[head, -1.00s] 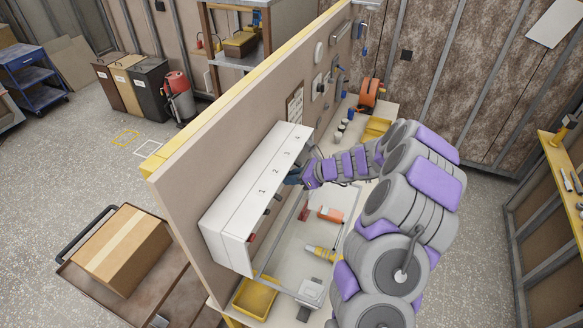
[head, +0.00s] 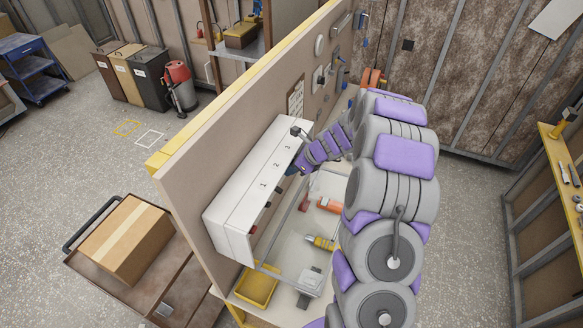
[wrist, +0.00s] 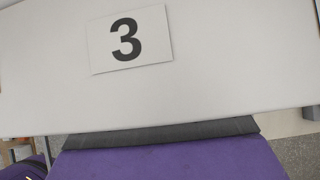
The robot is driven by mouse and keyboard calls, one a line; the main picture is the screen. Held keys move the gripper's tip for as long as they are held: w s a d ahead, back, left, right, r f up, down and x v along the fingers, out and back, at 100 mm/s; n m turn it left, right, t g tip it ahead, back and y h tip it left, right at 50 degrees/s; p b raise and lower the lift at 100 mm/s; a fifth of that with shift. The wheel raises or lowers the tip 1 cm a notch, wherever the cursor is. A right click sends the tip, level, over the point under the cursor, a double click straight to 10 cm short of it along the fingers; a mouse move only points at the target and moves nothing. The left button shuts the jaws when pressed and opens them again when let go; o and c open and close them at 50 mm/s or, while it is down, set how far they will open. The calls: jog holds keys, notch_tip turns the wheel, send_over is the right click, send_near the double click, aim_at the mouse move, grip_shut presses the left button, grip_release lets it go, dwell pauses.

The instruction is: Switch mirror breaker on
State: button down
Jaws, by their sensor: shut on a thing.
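The white breaker box (head: 235,205) hangs on the plywood wall, with numbers 1, 2 and 3 showing on its front. Dark and red switches (head: 254,229) line its lower side. My gripper (head: 291,170) is at the box's lower edge, near number 3, with its fingertips mostly hidden by the box. In the wrist view, the label 3 (wrist: 126,40) fills the upper middle, and my gripper's dark edge and purple body (wrist: 165,133) sit just below the box edge. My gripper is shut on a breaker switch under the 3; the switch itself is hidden.
A workbench below the box holds a yellow bin (head: 257,288), an orange-and-white bottle (head: 328,205) and a yellow tool (head: 322,243). A cart with a cardboard box (head: 125,240) stands left of the wall. The floor at right is clear.

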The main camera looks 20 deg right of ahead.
jog(key=shift+w+d+r, duration=0.1)
jog(key=shift+r, duration=0.05)
jog(key=c, duration=1)
grip_release()
jog(key=shift+c, duration=0.2)
jog(key=shift+d, duration=0.1)
jog(key=b+v, duration=0.2)
jog(key=v, duration=1.5)
